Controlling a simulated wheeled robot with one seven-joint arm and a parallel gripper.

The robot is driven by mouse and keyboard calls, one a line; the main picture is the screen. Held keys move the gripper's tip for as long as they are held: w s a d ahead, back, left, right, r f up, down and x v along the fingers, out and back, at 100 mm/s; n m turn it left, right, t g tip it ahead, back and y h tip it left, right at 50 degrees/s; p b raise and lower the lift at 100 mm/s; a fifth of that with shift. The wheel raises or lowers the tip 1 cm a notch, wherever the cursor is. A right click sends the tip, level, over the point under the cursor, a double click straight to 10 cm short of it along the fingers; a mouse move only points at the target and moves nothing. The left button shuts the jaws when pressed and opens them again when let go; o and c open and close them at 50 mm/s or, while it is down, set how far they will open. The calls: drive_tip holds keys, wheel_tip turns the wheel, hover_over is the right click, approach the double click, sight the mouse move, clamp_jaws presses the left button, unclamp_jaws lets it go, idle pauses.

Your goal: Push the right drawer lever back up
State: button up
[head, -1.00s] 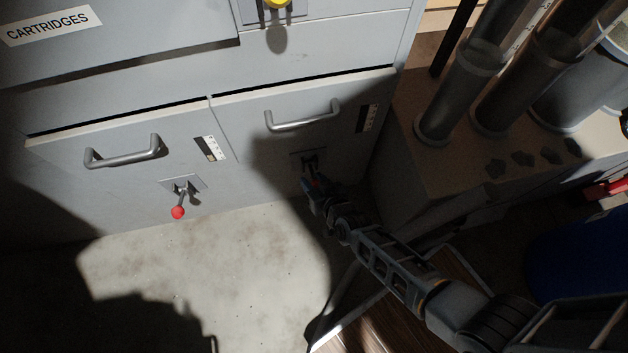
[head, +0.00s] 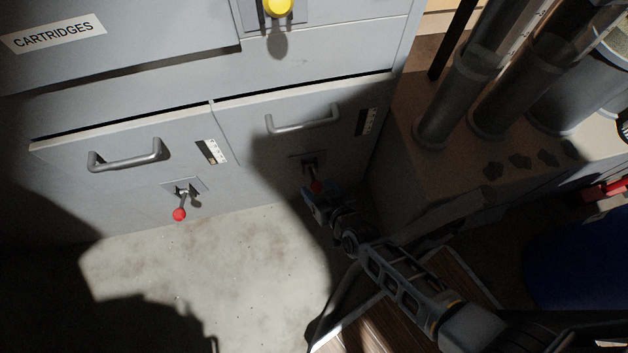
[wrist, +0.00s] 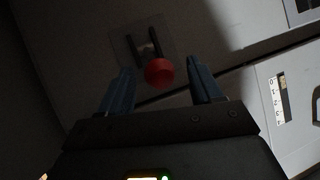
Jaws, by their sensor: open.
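The right drawer lever (head: 316,186) has a red ball knob and hangs down from its plate on the right drawer front (head: 270,150), in shadow. In the wrist view its red knob (wrist: 159,73) shows between and just beyond the fingertips, with the slotted plate (wrist: 146,45) behind it. My gripper (head: 312,204) is just below the knob in the head view. In the wrist view my gripper (wrist: 160,78) is open, one blue finger on each side of the knob, with gaps visible. I cannot tell the exact depth between fingers and knob.
The left drawer lever (head: 180,212) also points down, with a red knob. A yellow knob (head: 279,7) sits above. Metal drawer handles (head: 303,120) stick out above the levers. A bench with tubes (head: 455,100) stands right of the cabinet. Bare floor lies in front.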

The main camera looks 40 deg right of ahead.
drive_tip(key=shift+p+v, duration=0.35)
drive_tip(key=shift+v, duration=1.6)
drive_tip(key=shift+s+r, duration=0.15)
drive_tip(key=shift+s, duration=0.1)
drive_tip(key=s+r+n+t, duration=0.2)
drive_tip(key=s+r, duration=1.7)
drive_tip(key=r, duration=0.3)
drive_tip(key=s+r+p, duration=0.2)
drive_tip(key=r+p, duration=0.4)
drive_tip(key=r, duration=0.9)
drive_tip(key=s+r+n+y+p, duration=0.1)
drive_tip(key=r+p, duration=0.6)
drive_tip(key=r, duration=0.8)
drive_tip(key=shift+s+d+n+t, duration=0.3)
drive_tip(key=shift+s+d, duration=0.2)
drive_tip(key=shift+s, duration=0.05)
